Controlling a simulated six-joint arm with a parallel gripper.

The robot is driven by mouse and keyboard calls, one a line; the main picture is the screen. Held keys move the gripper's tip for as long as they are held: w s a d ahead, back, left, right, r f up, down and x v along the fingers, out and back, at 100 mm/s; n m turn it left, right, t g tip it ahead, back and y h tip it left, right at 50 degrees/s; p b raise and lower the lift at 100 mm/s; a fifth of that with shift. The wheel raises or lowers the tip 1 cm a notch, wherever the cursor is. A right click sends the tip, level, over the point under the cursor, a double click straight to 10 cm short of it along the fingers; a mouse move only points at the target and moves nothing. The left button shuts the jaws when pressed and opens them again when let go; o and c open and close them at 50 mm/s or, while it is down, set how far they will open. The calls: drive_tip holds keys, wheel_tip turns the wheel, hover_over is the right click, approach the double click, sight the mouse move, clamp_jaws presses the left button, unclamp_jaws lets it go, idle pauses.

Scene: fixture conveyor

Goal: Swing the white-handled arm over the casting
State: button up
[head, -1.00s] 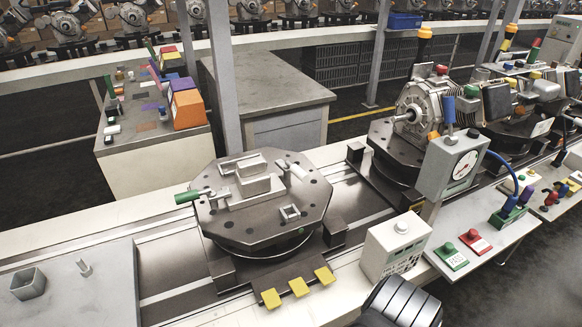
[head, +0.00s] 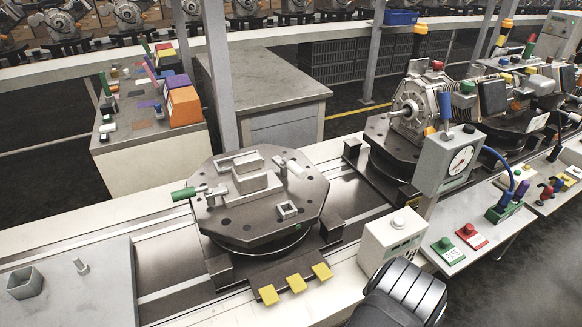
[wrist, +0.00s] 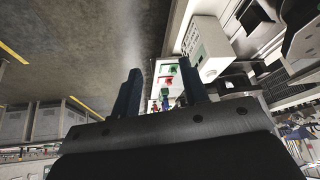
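The grey casting (head: 250,178) sits on the dark octagonal fixture plate (head: 240,225). The white-handled arm (head: 293,168) is on the plate at the far right of the casting; its handle points toward the plate's right edge, and the arm seems beside the casting, not across it. A green-handled arm (head: 190,193) is on the left, its handle past the plate's left edge. My gripper (wrist: 160,92) shows in the wrist view with its two dark fingers apart and nothing between them. It is out of the head view, where only my dark arm shows at the bottom right.
A white button box (head: 393,240) and a gauge box (head: 450,162) stand right of the fixture. Yellow tabs (head: 295,284) are at its front. A motor fixture (head: 415,115) stands behind right. A square cup (head: 25,283) and a peg are on the left plate.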

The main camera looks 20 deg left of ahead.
drive_tip(key=shift+o, duration=0.4)
drive_tip(key=w+r+m+t+y, duration=0.1)
drive_tip(key=w+r, duration=0.4)
drive_tip(key=w, duration=0.4)
drive_tip(key=shift+d+r+m+y, duration=0.3)
drive_tip(key=shift+d+r, duration=0.05)
drive_tip(key=shift+d, duration=0.1)
drive_tip(key=m+t+y, duration=0.4)
drive_tip(key=m+y, duration=1.1)
drive_tip(key=m, duration=0.1)
approach(294, 168)
drive_tip(key=x, duration=0.7)
drive_tip(key=f+x, duration=0.1)
drive_tip(key=x, duration=0.3)
drive_tip(key=shift+w+d+f, duration=0.1)
drive_tip(key=shift+w+d, duration=0.15)
drive_tip(key=shift+w, duration=0.1)
clamp_jaws()
